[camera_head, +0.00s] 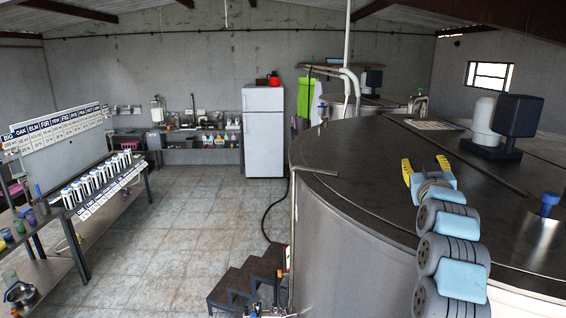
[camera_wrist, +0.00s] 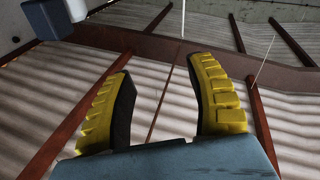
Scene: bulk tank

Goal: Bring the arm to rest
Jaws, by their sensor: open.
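My gripper (camera_head: 424,168) is at the end of my blue and grey arm, over the dark top of the large steel tank (camera_head: 370,160) in the head view. Its two yellow fingers are spread apart with nothing between them. In the wrist view, my gripper (camera_wrist: 165,100) shows both fingers open, pointing up toward the corrugated roof and its brown beams. My arm stands raised in front of the tank, at the right of the head view.
A black and white device (camera_head: 510,125) and a blue knob (camera_head: 549,203) are on the tank top. Dark steps (camera_head: 245,283) stand before the tank. A rack of bottles (camera_head: 100,178) is at left, a white fridge (camera_head: 263,130) at the back. The tiled floor between is clear.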

